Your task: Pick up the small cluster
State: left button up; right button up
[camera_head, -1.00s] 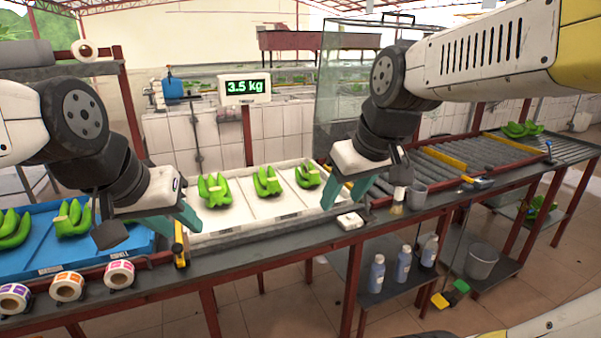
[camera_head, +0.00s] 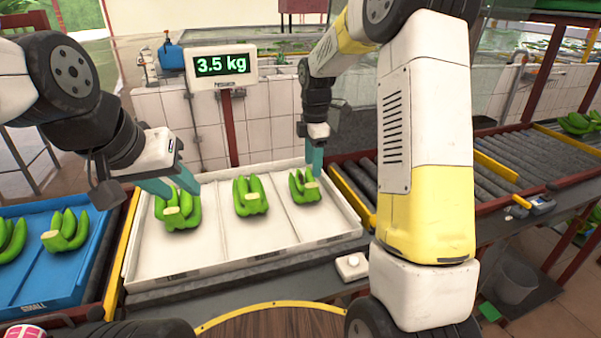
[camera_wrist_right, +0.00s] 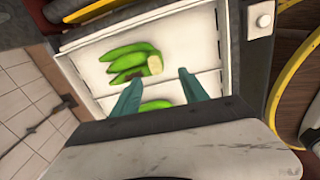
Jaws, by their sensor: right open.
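Three green banana clusters lie in a row in the white tray (camera_head: 230,260): a left one (camera_head: 178,212), a middle one (camera_head: 251,198) and a right one (camera_head: 304,190), which looks the smallest. My right gripper (camera_head: 314,174) points down over the right cluster, its tips close to it; contact cannot be told. In the right wrist view its teal fingers (camera_wrist_right: 161,77) are apart, with one cluster (camera_wrist_right: 155,106) partly hidden between them and another (camera_wrist_right: 130,62) beyond. My left gripper (camera_head: 184,192) appears open, its fingers in front of or above the left cluster.
A blue tray (camera_head: 40,280) marked SMALL, holding clusters (camera_head: 65,232), stands left of the white tray. A scale display (camera_head: 222,66) reads 3.5 kg behind. Rollers (camera_head: 430,170) lie right. A small white box (camera_head: 351,266) sits at the front edge.

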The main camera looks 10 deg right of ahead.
aim_at(310, 185)
jog(key=shift+w+f, duration=0.2)
jog(key=shift+f, duration=0.2)
jog(key=f, duration=0.4)
jog(key=w+f, duration=0.1)
jog(key=f, duration=0.2)
jog(key=shift+a, duration=0.2)
jog(key=shift+s, duration=0.1)
grip_shut()
